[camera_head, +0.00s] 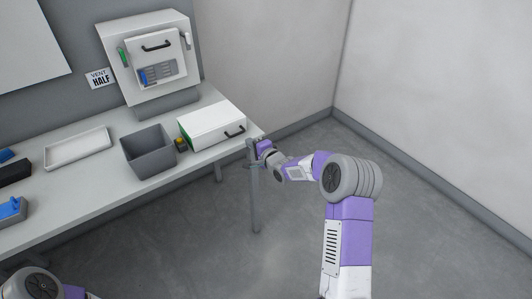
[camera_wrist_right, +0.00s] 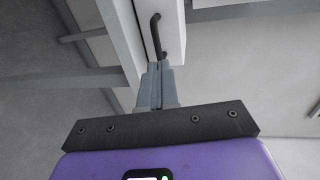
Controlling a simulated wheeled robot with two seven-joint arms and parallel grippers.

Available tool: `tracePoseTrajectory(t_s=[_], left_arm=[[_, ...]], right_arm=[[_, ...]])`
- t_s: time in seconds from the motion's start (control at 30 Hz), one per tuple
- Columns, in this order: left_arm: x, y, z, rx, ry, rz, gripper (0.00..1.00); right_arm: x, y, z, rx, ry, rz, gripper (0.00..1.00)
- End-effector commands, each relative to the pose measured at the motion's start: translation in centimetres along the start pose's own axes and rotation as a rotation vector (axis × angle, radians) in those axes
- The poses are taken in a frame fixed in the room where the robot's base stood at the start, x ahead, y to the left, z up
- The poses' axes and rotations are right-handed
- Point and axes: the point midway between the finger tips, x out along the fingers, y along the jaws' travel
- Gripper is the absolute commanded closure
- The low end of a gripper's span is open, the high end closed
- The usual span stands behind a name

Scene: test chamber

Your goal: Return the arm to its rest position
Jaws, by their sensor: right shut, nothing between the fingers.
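My right arm (camera_head: 347,225) reaches out from the lower right of the head view. Its gripper (camera_head: 252,148) is at the right end of the table, just off the front corner and near the white drawer box. In the right wrist view the gripper (camera_wrist_right: 157,68) is shut, with its fingers together and nothing between them. The black handle (camera_wrist_right: 156,35) of the white box shows just beyond the fingertips; I cannot tell if they touch it. Only a piece of my left arm (camera_head: 35,284) shows at the lower left; its gripper is out of view.
The table (camera_head: 95,195) bears a white box (camera_head: 212,125), a grey bin (camera_head: 148,152), a white tray (camera_head: 77,148) and a small yellow-topped item (camera_head: 181,143). The floor (camera_head: 430,240) on the right is clear.

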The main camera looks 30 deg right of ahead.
Motion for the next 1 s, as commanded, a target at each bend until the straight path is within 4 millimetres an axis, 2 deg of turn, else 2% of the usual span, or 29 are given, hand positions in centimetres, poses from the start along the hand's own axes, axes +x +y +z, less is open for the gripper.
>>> tracePoseTrajectory(t_s=[0.1,0.33,0.5,0.73,0.77,0.87,0.97,1.0], left_arm=[[-0.5,0.2,0.0,0.0,0.001,0.0,0.0],[-1.0,0.4,0.0,0.0,0.001,0.0,0.0],[-1.2,0.4,0.0,0.0,0.001,0.0,0.0],[-1.2,0.4,0.0,0.0,0.001,0.0,0.0],[-1.2,0.4,0.0,0.0,0.001,0.0,0.0],[-1.2,0.4,0.0,0.0,0.001,0.0,0.0],[-1.2,0.4,0.0,0.0,0.001,0.0,0.0],[-1.2,0.4,0.0,0.0,0.001,0.0,0.0]], right_arm=[[-2.4,0.0,-0.1,0.001,0.002,0.003,1.0],[-5.9,0.1,0.0,0.001,0.0,0.004,1.0],[-7.1,0.1,0.0,0.001,0.0,0.003,1.0],[-7.2,0.8,0.4,-0.006,-0.005,0.017,1.0],[-7.2,1.3,0.7,-0.013,-0.007,0.029,1.0],[-7.3,4.8,2.7,-0.06,-0.029,0.112,1.0],[-8.2,10.3,6.2,-0.152,-0.082,0.251,1.0],[-8.9,12.8,7.9,-0.197,-0.116,0.316,1.0]])
